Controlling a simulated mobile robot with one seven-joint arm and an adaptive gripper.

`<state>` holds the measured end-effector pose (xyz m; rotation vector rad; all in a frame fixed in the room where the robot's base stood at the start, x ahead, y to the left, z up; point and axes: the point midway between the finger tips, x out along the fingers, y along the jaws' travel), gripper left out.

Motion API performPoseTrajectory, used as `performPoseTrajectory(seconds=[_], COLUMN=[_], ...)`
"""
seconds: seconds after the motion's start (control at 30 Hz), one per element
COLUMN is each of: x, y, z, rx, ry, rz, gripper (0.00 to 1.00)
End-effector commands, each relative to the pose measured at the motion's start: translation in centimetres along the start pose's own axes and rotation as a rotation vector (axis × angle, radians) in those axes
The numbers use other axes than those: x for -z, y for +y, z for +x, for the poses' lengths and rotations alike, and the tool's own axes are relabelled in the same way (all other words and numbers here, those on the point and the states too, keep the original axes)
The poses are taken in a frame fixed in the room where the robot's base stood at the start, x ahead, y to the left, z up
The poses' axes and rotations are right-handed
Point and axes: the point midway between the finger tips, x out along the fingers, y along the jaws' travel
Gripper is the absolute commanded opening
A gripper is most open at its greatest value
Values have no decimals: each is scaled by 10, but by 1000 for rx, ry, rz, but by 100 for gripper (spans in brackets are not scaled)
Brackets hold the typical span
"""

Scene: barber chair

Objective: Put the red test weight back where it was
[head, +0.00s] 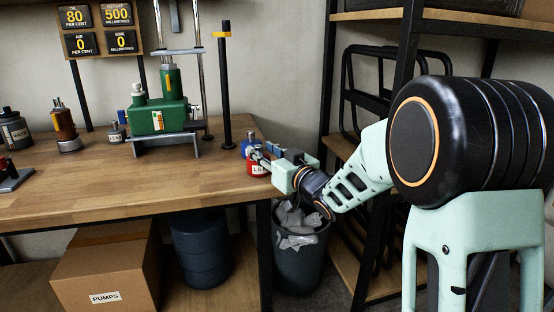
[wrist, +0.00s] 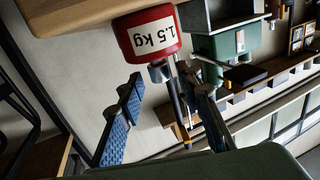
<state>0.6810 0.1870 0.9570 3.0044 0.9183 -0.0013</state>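The red test weight (head: 258,168), labelled 1.5 kg, is at the right end of the wooden bench, close to its edge. In the wrist view the red weight (wrist: 146,32) appears upside down at the top, with its metal knob pointing down the picture towards my fingers. My gripper (head: 268,158) is just to the right of the weight. In the wrist view my gripper (wrist: 165,90) has its two blue-padded fingers spread wide, with clear gaps on both sides of the knob. Whether the weight's base rests fully on the bench is hard to tell.
A blue weight (head: 248,143) stands right behind the red one. A green pump (head: 160,118) on a grey stand, a black post (head: 225,90) and a small grey weight (head: 116,132) are further left on the bench (head: 130,180). A waste bin (head: 300,262) stands below the bench's right end.

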Motion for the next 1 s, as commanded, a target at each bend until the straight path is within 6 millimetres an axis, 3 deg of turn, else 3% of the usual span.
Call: performPoseTrajectory(seconds=[0.2, 0.43, 0.6, 1.0], x=[2, 1, 0, 2], y=[1, 0, 0, 3], z=[-47, -83, -93, -96], rx=[-2, -1, 0, -12], ry=[0, 1, 0, -8], rz=[0, 0, 0, 6], gripper=[33, 33, 33, 33])
